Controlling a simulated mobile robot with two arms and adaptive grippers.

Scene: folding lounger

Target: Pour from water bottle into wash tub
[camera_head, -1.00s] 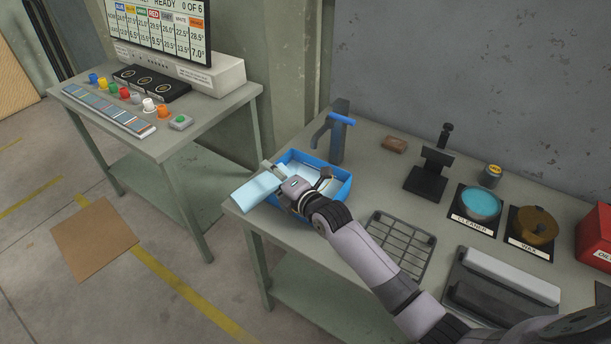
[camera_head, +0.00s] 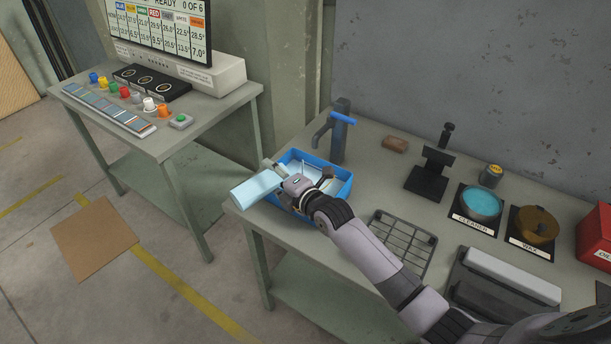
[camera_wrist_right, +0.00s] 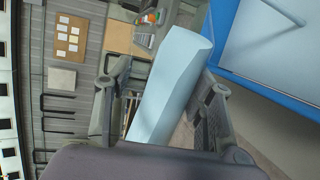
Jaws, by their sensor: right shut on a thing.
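The water bottle (camera_head: 256,190) is pale blue and lies tilted nearly on its side at the left edge of the blue wash tub (camera_head: 346,187). My right gripper (camera_head: 281,178) is shut on it, above the tub's left part. In the right wrist view the bottle (camera_wrist_right: 170,85) sits between the two fingers (camera_wrist_right: 160,110), with the tub's blue rim (camera_wrist_right: 270,88) at the right. A thin pale line shows over the tub's light interior; I cannot tell for sure if it is water. The bottle's mouth is not clear. My left gripper is out of view.
A grey tap (camera_head: 340,135) with a blue handle stands behind the tub. A wire rack (camera_head: 402,243), brown block (camera_head: 395,144), black stand (camera_head: 430,178), cleaner bowl (camera_head: 481,203) and wax pot (camera_head: 534,225) are on the bench to the right. Another table (camera_head: 200,115) stands at the left.

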